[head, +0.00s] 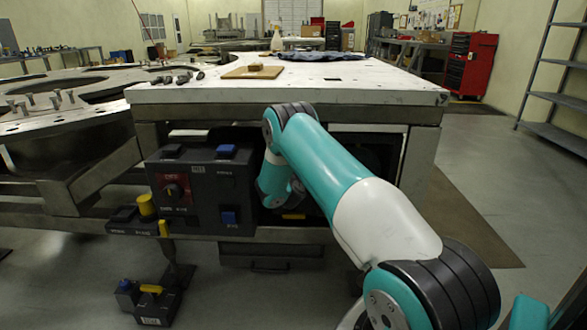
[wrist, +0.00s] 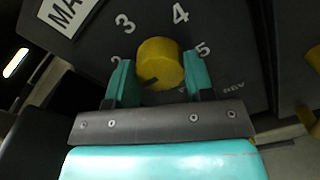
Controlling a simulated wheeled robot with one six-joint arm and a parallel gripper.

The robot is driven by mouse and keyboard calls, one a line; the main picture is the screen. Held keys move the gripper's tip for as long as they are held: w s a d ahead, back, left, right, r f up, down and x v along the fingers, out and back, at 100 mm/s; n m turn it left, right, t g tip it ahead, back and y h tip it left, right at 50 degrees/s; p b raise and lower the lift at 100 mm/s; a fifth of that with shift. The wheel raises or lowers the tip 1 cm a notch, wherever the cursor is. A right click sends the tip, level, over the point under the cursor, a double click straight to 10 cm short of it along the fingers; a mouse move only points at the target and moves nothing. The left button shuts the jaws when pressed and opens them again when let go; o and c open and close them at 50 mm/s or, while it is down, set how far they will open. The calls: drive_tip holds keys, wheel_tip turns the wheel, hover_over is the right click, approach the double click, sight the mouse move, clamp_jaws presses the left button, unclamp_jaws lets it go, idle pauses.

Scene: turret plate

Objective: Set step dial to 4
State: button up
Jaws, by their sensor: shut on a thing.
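The step dial is a round yellow knob (wrist: 160,60) on a dark panel (wrist: 225,70) in the wrist view. White numerals 3 and 4 show above it, 5 at its right, and a partly covered 2 at its left. A dark mark sits on the knob's lower left face; I cannot tell which numeral it lines up with. My gripper (wrist: 158,80) is shut on the knob, with one teal finger at each side. In the head view my arm hides the gripper and this dial.
A dark control box (head: 205,190) with a red dial plate (head: 174,190) and blue buttons stands left of my arm. A white-topped table (head: 350,85) is above. Another yellow knob (head: 145,205) is at the left. A pedal unit (head: 150,300) lies on the floor.

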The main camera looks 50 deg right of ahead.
drive_tip(key=m+b, duration=1)
drive_tip(key=m, duration=0.4)
drive_tip(key=m+b, duration=1.1)
drive_tip(key=m, duration=0.4)
drive_tip(key=shift+s+d+f, duration=0.1)
drive_tip(key=shift+s, duration=0.05)
drive_tip(key=shift+m, duration=0.3)
drive_tip(key=o, duration=0.8)
drive_tip(key=shift+o, duration=0.7)
